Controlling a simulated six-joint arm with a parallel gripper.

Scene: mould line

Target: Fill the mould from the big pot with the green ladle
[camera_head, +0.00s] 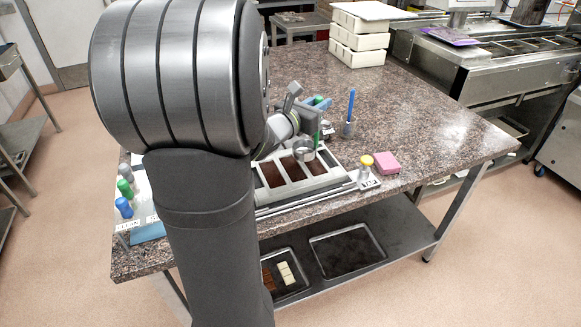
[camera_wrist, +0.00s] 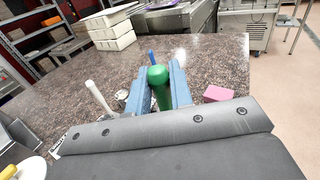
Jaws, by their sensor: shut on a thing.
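My gripper (camera_head: 318,108) is shut on the upright handle of the green ladle (camera_head: 318,122). In the wrist view, the green handle (camera_wrist: 160,88) stands between the two blue fingers of my gripper (camera_wrist: 157,92). The small grey ladle cup (camera_head: 303,150) hangs over a pale tray-like frame (camera_head: 345,178) with several brown compartments, which looks like the mould. I cannot tell whether the cup holds anything, or whether the brown is a filling or the bottom. I cannot make out the big pot; my arm hides much of the table's left part.
A blue-handled tool (camera_head: 350,108) stands upright behind the frame. A yellow-topped piece (camera_head: 366,161) and a pink block (camera_head: 387,163) lie to its right. Coloured knobs (camera_head: 124,188) sit at the left edge. White boxes (camera_head: 358,42) are stacked at the back. The table's right side is clear.

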